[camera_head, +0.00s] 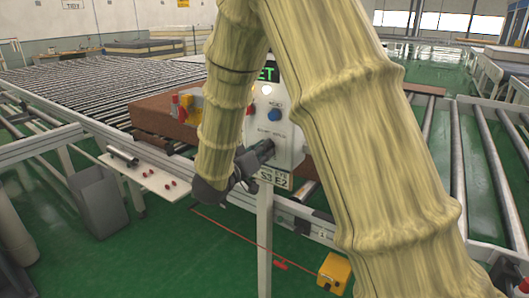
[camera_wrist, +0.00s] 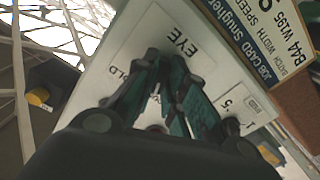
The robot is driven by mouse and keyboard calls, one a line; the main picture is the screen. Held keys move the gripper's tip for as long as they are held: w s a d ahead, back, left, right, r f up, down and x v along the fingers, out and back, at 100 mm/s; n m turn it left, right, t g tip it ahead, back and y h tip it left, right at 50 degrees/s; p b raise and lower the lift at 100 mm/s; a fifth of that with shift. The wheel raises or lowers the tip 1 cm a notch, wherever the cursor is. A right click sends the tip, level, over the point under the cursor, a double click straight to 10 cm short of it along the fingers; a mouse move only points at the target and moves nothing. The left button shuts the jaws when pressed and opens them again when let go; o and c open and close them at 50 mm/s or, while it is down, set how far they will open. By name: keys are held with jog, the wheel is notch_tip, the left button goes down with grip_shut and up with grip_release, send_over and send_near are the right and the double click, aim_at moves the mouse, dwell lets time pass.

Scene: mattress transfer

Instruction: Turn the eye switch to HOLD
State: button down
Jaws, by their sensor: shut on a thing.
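The control box (camera_head: 290,133) stands on a white post in the head view, facing me. In the wrist view its pale panel (camera_wrist: 140,40) carries the word EYE and a partly covered label ending in "OLD". My gripper (camera_wrist: 165,66) has both fingers against this panel, just below EYE in the picture, shut on the eye switch. The switch is hidden between the fingers, so I cannot tell which way it points. In the head view my gripper (camera_head: 265,151) is at the lower part of the box, below a blue button (camera_head: 274,116).
My arm covers much of the head view. A roller conveyor (camera_head: 100,85) lies behind, with brown blocks (camera_head: 155,116) on it. A white shelf (camera_head: 150,178) with small red items juts out at left. A yellow box (camera_head: 334,272) is on the green floor. A job card (camera_wrist: 262,40) adjoins the panel.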

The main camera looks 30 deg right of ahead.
jog(key=m+b, duration=0.7)
jog(key=m, duration=0.4)
jog(key=shift+m, duration=0.3)
dwell(0.4)
jog(key=c, duration=1.5)
grip_release()
jog(key=shift+w, duration=0.1)
jog(key=shift+a, duration=0.1)
jog(key=v, duration=1.2)
jog(key=shift+f, duration=0.1)
